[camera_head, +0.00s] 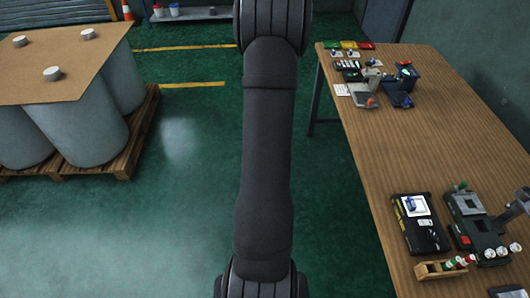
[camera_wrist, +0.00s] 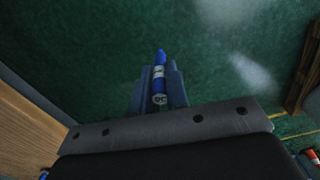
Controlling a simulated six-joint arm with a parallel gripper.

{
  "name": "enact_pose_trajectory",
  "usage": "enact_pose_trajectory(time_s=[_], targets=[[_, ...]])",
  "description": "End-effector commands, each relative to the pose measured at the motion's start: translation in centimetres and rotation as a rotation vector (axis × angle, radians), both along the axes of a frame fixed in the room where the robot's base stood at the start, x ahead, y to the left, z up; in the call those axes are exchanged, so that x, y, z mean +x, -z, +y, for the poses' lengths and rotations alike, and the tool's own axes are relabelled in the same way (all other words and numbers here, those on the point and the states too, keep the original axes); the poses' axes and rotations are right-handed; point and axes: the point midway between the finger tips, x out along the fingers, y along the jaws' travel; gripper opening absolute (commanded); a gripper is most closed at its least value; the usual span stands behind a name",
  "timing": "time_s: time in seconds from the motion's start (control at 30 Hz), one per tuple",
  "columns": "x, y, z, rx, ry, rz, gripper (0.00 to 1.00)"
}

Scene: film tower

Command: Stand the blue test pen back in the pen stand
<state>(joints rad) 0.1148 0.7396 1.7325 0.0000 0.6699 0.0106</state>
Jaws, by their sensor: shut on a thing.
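My gripper (camera_wrist: 158,92) shows in the wrist view, shut on the blue test pen (camera_wrist: 159,70). The pen is blue with a pale label band and lies between the two fingers, its blue end reaching past them. Green floor lies behind the pen, so it is held clear of the table. A small wooden block (camera_head: 426,275) at the table's near edge in the head view looks like the pen stand. Several small white, red and green-topped items stand at its right part; a dark spot shows toward its left. The gripper and pen are not visible in the head view.
The wooden table (camera_head: 430,140) has a clear middle. Beside the stand are a black case (camera_head: 424,236) and a dark grey device (camera_head: 466,209). More devices (camera_head: 378,85) sit at the far end. Drums on a pallet (camera_head: 75,130) stand at left.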

Motion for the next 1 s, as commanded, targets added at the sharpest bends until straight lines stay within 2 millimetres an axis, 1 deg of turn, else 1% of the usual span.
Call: enact_pose_trajectory(time_s=[0.03,0.1,0.27,0.3,0.37,0.4,0.47,0.5,0.57,0.7,0.77,0.8,0.87,1.0], targets=[[-0.3,-0.5,-2.1,0.000,0.048,-0.002,0.00],[-0.9,-1.0,-4.9,0.000,0.110,-0.002,0.00],[-2.9,-2.2,-10.8,0.000,0.252,-0.001,0.00],[-3.5,-2.5,-12.2,0.000,0.287,-0.002,0.00],[-4.4,-3.0,-14.3,0.000,0.340,-0.002,0.00],[-5.2,-3.3,-15.7,0.000,0.375,-0.002,0.00],[-6.4,-3.7,-17.7,0.000,0.428,-0.001,0.00],[-7.2,-4.0,-19.0,0.000,0.463,-0.001,0.00],[-8.5,-4.5,-20.9,-0.001,0.515,-0.002,0.00],[-11.9,-5.5,-25.1,-0.001,0.639,-0.002,0.00],[-13.5,-6.0,-26.7,-0.001,0.692,-0.003,0.00],[-14.6,-6.2,-27.8,-0.001,0.727,-0.002,0.00],[-16.3,-6.7,-29.2,-0.001,0.779,-0.001,0.00],[-20.6,-7.7,-32.4,-0.001,0.902,-0.002,0.00]])
